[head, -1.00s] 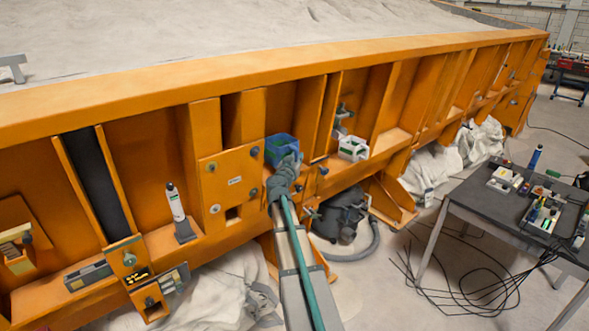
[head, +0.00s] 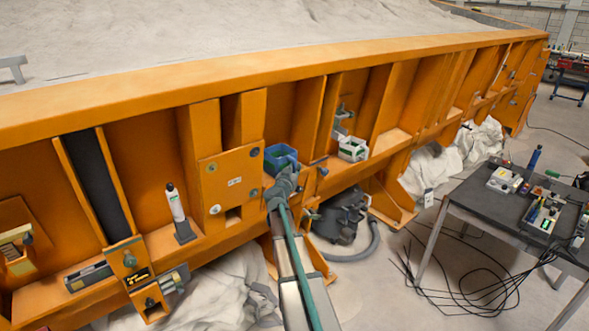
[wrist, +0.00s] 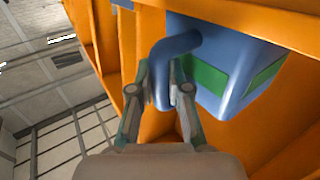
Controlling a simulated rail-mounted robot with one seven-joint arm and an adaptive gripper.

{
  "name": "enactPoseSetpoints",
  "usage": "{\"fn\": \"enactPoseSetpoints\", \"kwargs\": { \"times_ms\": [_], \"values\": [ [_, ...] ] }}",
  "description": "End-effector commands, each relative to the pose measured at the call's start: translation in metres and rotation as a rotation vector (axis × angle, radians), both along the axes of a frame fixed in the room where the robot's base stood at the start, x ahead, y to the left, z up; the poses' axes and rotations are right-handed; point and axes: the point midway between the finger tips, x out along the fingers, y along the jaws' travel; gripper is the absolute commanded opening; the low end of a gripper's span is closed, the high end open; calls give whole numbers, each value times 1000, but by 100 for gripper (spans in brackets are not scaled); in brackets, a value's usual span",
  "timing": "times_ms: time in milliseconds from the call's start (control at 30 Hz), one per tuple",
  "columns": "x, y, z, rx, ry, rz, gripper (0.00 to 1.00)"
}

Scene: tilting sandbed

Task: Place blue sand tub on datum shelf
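The blue sand tub (head: 281,156) has green patches and is at the orange frame's ribbed side, in a bay right of a bolted plate. In the wrist view the tub (wrist: 215,70) fills the upper right, with its curved blue handle toward me. My gripper (head: 283,182) is in front of the tub. In the wrist view my gripper's fingers (wrist: 160,80) are closed on either side of the handle. The orange ledge (head: 312,172) runs along the bay beside the tub. I cannot tell whether the tub's underside touches it, and no label marks a datum shelf.
The bolted plate (head: 232,180) is close on the left, with a white tube (head: 175,203) further left. A dark table (head: 490,205) with tools stands at the right.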

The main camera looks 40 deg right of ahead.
Motion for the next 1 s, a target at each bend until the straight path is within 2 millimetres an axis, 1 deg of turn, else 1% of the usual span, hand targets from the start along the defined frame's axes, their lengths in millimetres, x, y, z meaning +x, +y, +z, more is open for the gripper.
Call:
{"fn": "enactPoseSetpoints", "kwargs": {
  "times_ms": [33, 133, 167, 567, 767, 1000],
  "values": [
    [0, 0, 0, 0, 0, 0, 23],
    [0, 0, 0, 0, 0, 0, 40],
    [0, 0, 0, 0, 0, 0, 42],
    [-1, 1, 3, 1, -1, 0, 42],
    [-14, 18, 2, -1, -1, 0, 42],
    [-41, 54, 1, 1, -1, 1, 42]
  ]
}}
